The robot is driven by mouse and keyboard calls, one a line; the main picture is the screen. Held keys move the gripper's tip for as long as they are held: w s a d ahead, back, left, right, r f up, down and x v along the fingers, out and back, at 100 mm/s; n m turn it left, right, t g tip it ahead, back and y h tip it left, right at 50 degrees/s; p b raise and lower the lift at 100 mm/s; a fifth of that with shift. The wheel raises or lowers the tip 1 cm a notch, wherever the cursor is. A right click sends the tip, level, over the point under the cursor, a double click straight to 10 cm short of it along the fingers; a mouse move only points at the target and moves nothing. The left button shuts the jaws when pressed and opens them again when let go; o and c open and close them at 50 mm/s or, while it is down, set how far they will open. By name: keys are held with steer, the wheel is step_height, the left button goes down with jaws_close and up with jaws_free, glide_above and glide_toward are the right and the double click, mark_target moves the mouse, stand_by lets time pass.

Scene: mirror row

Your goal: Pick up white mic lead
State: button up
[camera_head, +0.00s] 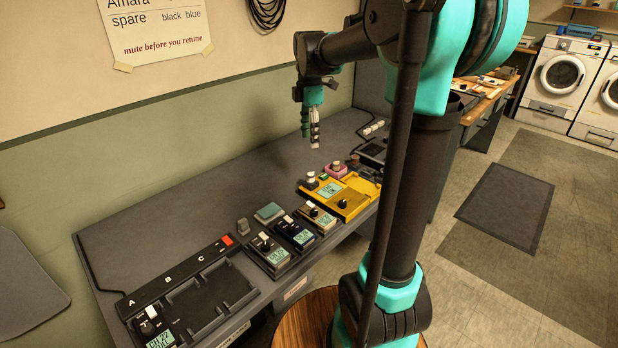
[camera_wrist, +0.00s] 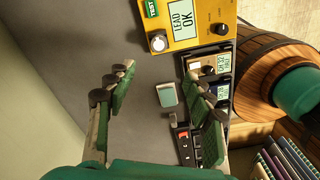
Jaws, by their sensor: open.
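My gripper (camera_head: 314,138) hangs above the back of the grey desk, pointing down, left of and behind the yellow tester (camera_head: 345,196). In the wrist view its fingers (camera_wrist: 160,78) are spread wide with nothing held between them. The yellow tester (camera_wrist: 190,22) reads "LEAD OK" there, and a white round plug or knob (camera_wrist: 158,43) sits at its corner. Small white pieces (camera_head: 373,128) lie at the far end of the desk. I cannot tell which of these, if any, is the white mic lead.
A small grey-green box (camera_head: 269,212) lies on the desk beside several dark packs with screens. A black tray (camera_head: 215,290) marked A, B, C is at the near end. A wooden barrel (camera_wrist: 262,75) stands beside the desk. The desk along the wall is clear.

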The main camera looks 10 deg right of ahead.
glide_above(311, 174)
steer(key=f, duration=0.9)
steer(key=shift+s+a+f, duration=0.1)
steer(key=shift+a+f, duration=0.1)
steer(key=shift+d+f, duration=0.2)
steer(key=shift+f, duration=2.45)
steer(key=c, duration=1.2)
steer(key=shift+r, duration=0.1)
